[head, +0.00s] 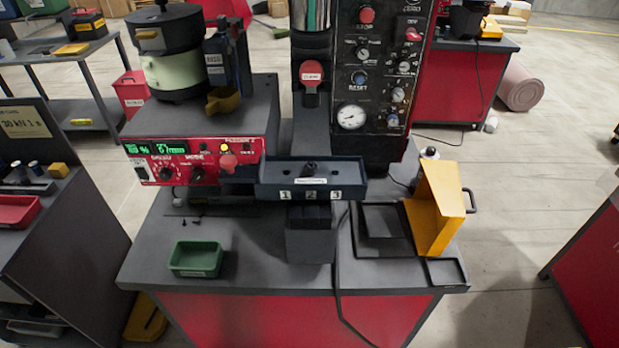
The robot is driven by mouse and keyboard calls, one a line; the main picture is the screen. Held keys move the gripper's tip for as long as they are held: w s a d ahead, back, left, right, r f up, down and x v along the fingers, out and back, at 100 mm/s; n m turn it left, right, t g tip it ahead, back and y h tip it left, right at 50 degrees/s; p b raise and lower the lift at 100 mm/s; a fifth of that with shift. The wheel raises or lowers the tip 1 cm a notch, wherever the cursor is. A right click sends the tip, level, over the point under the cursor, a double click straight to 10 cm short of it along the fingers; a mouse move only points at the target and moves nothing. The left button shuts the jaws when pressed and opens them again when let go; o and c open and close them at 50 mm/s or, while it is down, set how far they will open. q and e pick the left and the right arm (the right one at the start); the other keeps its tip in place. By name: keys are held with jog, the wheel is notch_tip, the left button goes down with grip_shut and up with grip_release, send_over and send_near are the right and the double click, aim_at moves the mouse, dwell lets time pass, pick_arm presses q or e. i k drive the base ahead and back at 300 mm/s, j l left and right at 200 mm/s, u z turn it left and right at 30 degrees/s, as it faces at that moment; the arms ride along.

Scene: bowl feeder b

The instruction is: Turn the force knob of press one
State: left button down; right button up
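A press stands at the back centre, with a black control panel (376,75) on its front. The panel carries a round white gauge (351,116), a red button (366,15), a blue reset button (359,78) and several small knobs, one of them a black-and-silver knob (363,54). The labels are too small to tell which is the force knob. To the left, a red control box (205,163) has green displays, two black knobs (197,175) and a red button (228,162). Neither of my grippers is in view.
A dark tray numbered 1 to 3 (285,194) sticks out before the press. A green bin (195,259) is on the table (250,276); a yellow guard (437,210) stands at right. A bowl feeder (173,75) tops the control box. The front left tabletop is mostly clear.

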aim_at(404, 64)
jog(key=j+u, duration=0.1)
jog(key=u, duration=1.05)
jog(key=i+j+u, duration=0.1)
jog(key=i+j, duration=0.4)
jog(key=j, duration=0.15)
jog(key=i+j+u, duration=0.1)
jog(key=i+j, duration=0.4)
jog(key=j+z, duration=0.1)
jog(key=z, duration=0.85)
jog(key=l+z, duration=0.15)
jog(key=z, duration=0.25)
jog(key=l+z, duration=0.15)
jog(key=z, duration=0.2)
jog(key=l+z, duration=0.15)
jog(key=z, duration=0.25)
jog(key=l+z, duration=0.1)
jog(key=z, duration=0.3)
jog(key=i+l, duration=0.1)
jog(key=l, duration=0.25)
jog(key=i+l+u, duration=0.1)
jog(key=l, duration=0.25)
